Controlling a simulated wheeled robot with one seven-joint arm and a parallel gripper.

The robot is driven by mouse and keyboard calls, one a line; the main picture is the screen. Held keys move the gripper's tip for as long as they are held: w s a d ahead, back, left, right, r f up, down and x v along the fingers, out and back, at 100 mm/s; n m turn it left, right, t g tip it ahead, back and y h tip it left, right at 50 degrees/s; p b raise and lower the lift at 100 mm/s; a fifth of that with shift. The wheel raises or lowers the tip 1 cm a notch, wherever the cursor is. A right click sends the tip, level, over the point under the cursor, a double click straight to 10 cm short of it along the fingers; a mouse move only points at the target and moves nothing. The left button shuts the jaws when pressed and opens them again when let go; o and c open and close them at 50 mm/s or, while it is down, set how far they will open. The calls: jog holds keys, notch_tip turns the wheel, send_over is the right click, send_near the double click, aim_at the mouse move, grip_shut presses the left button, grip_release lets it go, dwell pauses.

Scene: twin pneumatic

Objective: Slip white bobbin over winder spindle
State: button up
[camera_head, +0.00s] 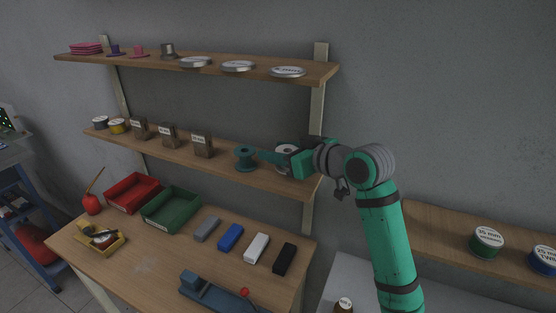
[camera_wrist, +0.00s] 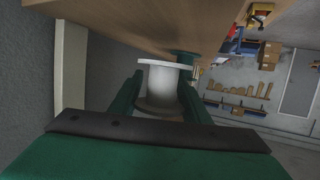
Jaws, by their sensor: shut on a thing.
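The white bobbin (camera_head: 287,149) is at the right end of the middle shelf, partly hidden by my gripper. My gripper (camera_head: 280,158) reaches in from the right and is shut on the bobbin. In the wrist view the bobbin (camera_wrist: 164,82) sits between the two green fingers (camera_wrist: 160,95). I cannot tell whether it still touches the shelf. A blue-grey device with a red knob, seemingly the winder (camera_head: 208,293), stands at the front of the workbench below. Its spindle cannot be made out clearly.
A teal bobbin (camera_head: 245,160) stands close left of my gripper on the middle shelf (camera_head: 228,162). The upper shelf (camera_head: 215,69) is overhead. Grey, blue, white and black blocks (camera_head: 257,247) lie behind the winder. Red (camera_head: 133,193) and green trays (camera_head: 171,209) stand at the back left.

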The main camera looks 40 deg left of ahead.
jog(key=d+r, duration=0.2)
jog(key=s+d+r, duration=0.1)
jog(key=r, duration=0.1)
jog(key=s+d+r, duration=0.1)
jog(key=d+r, duration=0.1)
jog(key=shift+s+d+r, duration=0.1)
jog(key=shift+d+r, duration=0.2)
jog(key=shift+r, duration=0.1)
jog(key=s+r+v, duration=0.1)
jog(key=v, duration=0.7)
jog(key=shift+s, duration=0.4)
